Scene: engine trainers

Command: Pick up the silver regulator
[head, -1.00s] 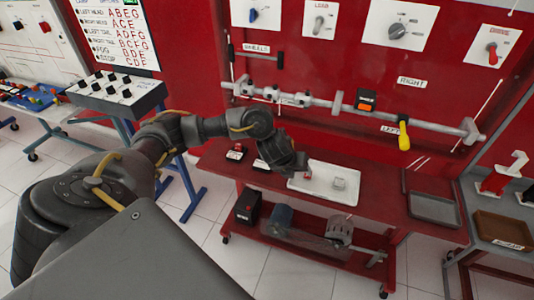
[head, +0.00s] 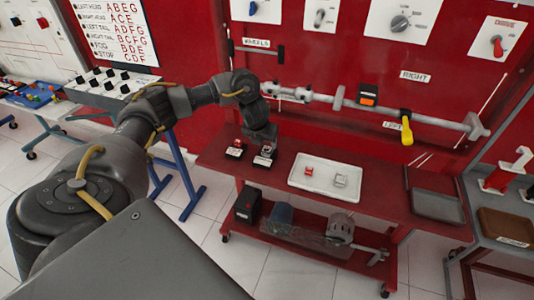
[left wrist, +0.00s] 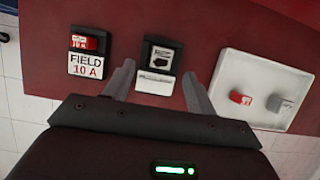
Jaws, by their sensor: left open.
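A small silver block (head: 340,181), which looks like the silver regulator, lies in the white tray (head: 320,190) beside a red block (head: 309,170). The silver block (left wrist: 280,103) and red block (left wrist: 240,97) also show at the right of the left wrist view. My left gripper (head: 262,138) is over the red bench, left of the tray. In the left wrist view its open, empty fingers (left wrist: 159,75) point toward a black holder (left wrist: 152,72) with a silver-grey piece in it and a white label, mostly unreadable. My right gripper is out of view.
A second black holder (left wrist: 88,43) with a red piece and a "FIELD 10 A" label stands left of the first. A grey tray (head: 436,206) is at the bench's right end. A horizontal rod with a yellow lever (head: 406,130) runs along the red panel behind.

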